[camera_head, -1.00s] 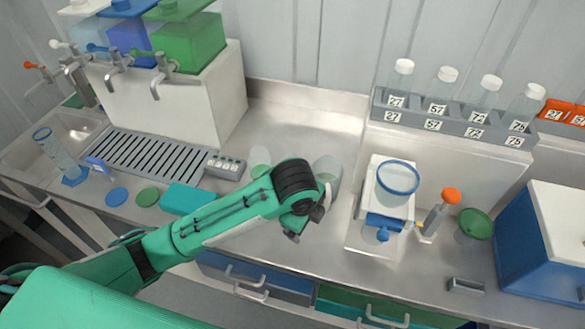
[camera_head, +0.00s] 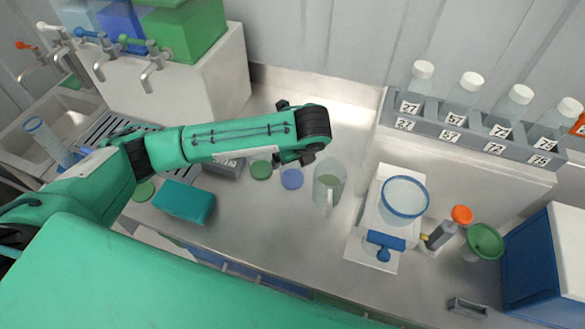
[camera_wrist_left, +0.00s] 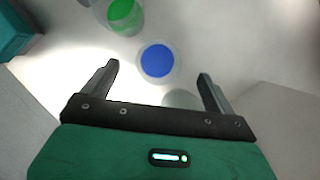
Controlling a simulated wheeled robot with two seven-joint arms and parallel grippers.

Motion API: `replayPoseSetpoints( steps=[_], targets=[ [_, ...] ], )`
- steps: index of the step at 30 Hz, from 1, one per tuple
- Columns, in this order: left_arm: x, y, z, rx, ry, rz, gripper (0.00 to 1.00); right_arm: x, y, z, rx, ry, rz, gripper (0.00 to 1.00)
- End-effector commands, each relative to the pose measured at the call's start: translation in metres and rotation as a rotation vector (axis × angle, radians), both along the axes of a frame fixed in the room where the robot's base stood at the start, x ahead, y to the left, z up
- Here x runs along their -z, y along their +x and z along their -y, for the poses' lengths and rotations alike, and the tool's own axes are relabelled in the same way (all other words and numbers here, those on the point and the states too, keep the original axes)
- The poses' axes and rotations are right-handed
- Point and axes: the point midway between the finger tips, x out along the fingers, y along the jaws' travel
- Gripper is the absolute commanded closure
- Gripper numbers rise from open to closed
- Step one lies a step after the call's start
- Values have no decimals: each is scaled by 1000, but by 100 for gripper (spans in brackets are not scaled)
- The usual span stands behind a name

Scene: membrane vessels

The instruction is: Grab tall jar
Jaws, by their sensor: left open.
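My left gripper (camera_head: 300,158) hangs above the counter behind the green and blue discs, open and empty. In the left wrist view, its spread fingers (camera_wrist_left: 158,72) point at a blue disc (camera_wrist_left: 157,60) with a faint clear ring around it. A green disc (camera_wrist_left: 124,14) inside a clear vessel lies further off to the upper left. The head view shows the green disc (camera_head: 261,169) and blue disc (camera_head: 291,178); their clear walls are hard to make out. I cannot tell which vessel is the tall jar. My right gripper is not in view.
A clear handled jug (camera_head: 328,185) stands just right of the blue disc. A teal box (camera_head: 184,202) lies front left. A white device with a blue-rimmed bowl (camera_head: 403,198) and a rack of numbered bottles (camera_head: 462,138) stand to the right.

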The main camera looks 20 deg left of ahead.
Motion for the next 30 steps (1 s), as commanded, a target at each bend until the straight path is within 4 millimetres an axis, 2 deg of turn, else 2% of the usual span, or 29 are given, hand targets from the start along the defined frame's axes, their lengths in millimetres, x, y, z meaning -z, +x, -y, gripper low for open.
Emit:
replayPoseSetpoints(
  steps=[3, 9, 12, 18, 25, 26, 30],
  targets=[
    [12, 3, -3, 0, 0, -1, 10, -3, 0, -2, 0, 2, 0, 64],
    [24, 6, -8, 0, 1, -2, 10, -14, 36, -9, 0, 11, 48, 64],
    [38, 9, -12, -1, 1, -3, 10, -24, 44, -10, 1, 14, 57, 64],
    [62, 15, -17, 0, -1, 1, 10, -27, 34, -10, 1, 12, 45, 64],
    [65, 16, -17, 2, -1, 1, 10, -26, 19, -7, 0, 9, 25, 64],
    [65, 16, -17, 2, -1, 1, 12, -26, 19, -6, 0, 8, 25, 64],
    [65, 16, -17, 2, -1, 1, 39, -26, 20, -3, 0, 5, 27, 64]
  ],
)
